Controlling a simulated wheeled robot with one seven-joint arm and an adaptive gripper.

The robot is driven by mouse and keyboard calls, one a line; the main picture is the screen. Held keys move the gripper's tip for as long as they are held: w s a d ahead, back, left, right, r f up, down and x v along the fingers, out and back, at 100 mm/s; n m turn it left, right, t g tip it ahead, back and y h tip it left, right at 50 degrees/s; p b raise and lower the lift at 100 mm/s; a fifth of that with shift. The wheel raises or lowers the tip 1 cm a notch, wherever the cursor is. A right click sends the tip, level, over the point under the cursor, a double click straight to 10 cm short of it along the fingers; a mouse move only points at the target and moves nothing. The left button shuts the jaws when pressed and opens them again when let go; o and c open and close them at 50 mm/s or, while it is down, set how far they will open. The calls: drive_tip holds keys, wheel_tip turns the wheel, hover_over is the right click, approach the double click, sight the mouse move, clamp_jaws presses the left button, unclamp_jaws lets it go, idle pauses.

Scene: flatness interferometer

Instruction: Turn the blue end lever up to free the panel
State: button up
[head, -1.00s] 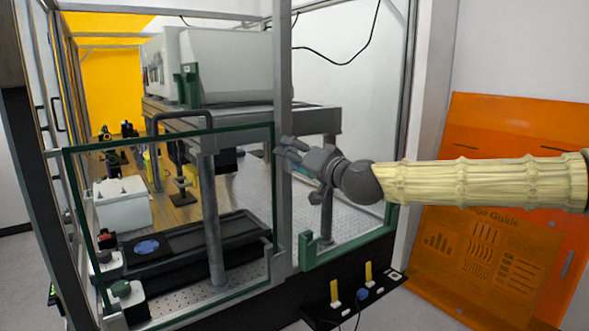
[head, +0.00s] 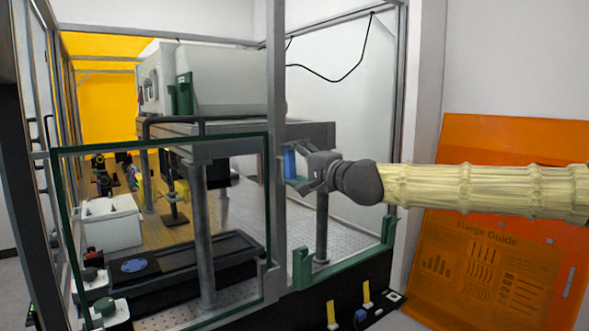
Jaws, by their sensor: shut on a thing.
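The blue end lever (head: 290,165) shows at the frame post, right of the green-edged clear panel (head: 160,142). Its visible blue part is a short upright block. My gripper (head: 298,168) is shut on the blue lever, with its fingers around it from the right. The fingers hide part of the lever and its pivot. The clear panel stands upright in front of the left bay, its green edge reaching close to the post.
A green lower rail (head: 345,256) with raised ends crosses the right bay. A metal post (head: 277,90) divides the bays. Below are yellow handles (head: 331,315) and a blue knob (head: 360,318). An orange guide board (head: 490,260) leans at the right.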

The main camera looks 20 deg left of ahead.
drive_tip(key=shift+w+d+r+m, duration=0.1)
drive_tip(key=shift+m, duration=0.3)
drive_tip(key=o, duration=1)
drive_tip(key=v, duration=1.2)
